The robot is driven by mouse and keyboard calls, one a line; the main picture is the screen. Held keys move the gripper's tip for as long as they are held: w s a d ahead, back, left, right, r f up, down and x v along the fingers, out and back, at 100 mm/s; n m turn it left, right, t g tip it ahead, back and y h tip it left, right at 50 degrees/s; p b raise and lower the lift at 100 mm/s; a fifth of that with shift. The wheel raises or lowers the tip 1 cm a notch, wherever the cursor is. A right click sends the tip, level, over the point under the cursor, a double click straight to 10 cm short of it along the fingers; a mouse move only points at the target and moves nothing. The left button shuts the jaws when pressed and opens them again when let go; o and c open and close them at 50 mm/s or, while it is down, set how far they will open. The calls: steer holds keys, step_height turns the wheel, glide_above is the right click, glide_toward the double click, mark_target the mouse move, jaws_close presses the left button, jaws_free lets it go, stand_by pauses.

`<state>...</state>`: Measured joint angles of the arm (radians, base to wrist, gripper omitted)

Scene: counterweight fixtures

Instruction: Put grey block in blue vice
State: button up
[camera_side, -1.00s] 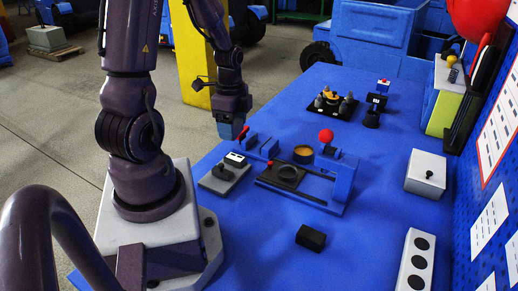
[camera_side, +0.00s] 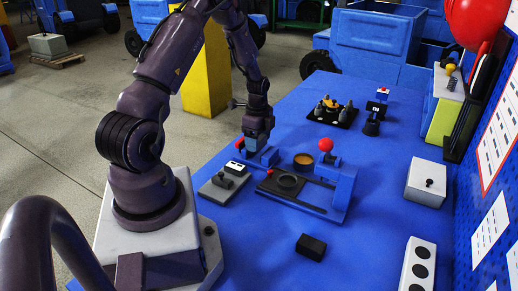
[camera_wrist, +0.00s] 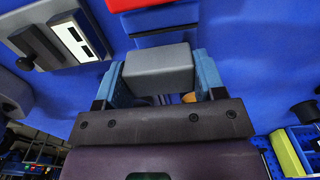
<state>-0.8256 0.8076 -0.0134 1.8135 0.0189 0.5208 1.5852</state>
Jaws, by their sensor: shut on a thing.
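My gripper (camera_side: 255,146) is shut on the grey block (camera_wrist: 158,68), which sits between the two blue fingers in the wrist view. The block cannot be made out in the side view. The blue vice (camera_side: 268,157) stands on the blue table, with a red part at its left end. My gripper is low at the vice, over its left part in the side view. In the wrist view a blue part of the vice (camera_wrist: 165,38) with red above it lies just beyond the block. Whether the block touches the vice I cannot tell.
A grey switch box (camera_side: 224,184) is left of the vice. A blue fixture with a red ball knob (camera_side: 326,145) and round holders stands to its right. A black block (camera_side: 311,246) lies in front. The table (camera_side: 380,205) is clear at the right middle.

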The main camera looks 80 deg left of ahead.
steer(key=shift+w+a+f, duration=0.2)
steer(key=shift+f, duration=1.75)
steer(key=o, duration=1)
steer(key=shift+f, duration=0.15)
steer(key=shift+c, duration=0.2)
